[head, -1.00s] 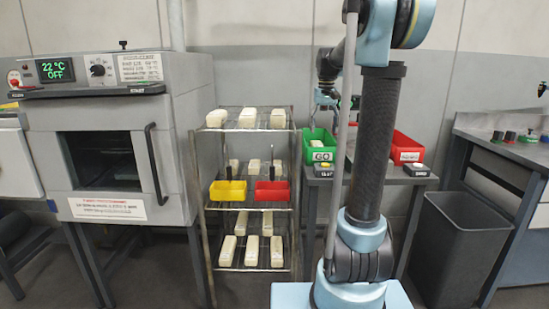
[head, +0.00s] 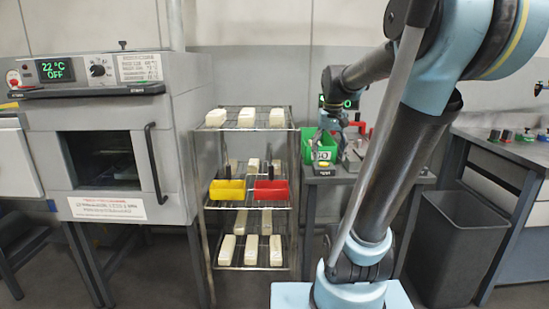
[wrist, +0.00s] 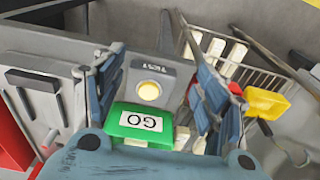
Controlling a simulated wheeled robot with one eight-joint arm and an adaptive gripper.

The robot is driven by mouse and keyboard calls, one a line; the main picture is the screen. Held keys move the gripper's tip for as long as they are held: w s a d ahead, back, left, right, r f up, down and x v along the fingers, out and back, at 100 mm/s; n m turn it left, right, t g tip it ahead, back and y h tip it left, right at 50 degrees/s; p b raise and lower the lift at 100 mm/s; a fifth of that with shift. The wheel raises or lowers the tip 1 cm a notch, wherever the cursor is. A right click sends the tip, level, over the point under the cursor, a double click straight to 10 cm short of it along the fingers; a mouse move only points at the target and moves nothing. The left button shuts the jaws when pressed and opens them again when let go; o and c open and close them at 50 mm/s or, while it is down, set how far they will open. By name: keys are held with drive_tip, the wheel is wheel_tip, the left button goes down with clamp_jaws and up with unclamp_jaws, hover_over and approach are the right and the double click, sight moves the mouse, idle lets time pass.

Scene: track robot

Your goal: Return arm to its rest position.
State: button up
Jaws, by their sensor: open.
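My arm rises from its pale blue base and reaches back over the small test bench (head: 372,176). My gripper (wrist: 160,95) is open, with its two blue fingers apart and nothing between them in the wrist view. In the head view the hand is small and partly hidden, beside and above the green GO bin (head: 323,146). The green bin also shows below the fingertips in the wrist view (wrist: 118,118). A plate marked TEST with a round pale yellow button (wrist: 149,91) lies between the fingers in that view; I cannot tell the distance to it.
A wire rack (head: 290,200) holds pale blocks, a yellow bin (head: 227,190) and a red bin (head: 271,190). An oven (head: 105,140) showing 22 °C OFF stands left. A dark waste bin (head: 455,245) and another bench (head: 505,150) stand right.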

drive_tip(key=s+f+t, duration=0.1)
drive_tip(key=s+f, duration=1.6)
drive_tip(key=s, duration=0.1)
drive_tip(key=shift+s, duration=0.25)
drive_tip(key=shift+d, duration=0.1)
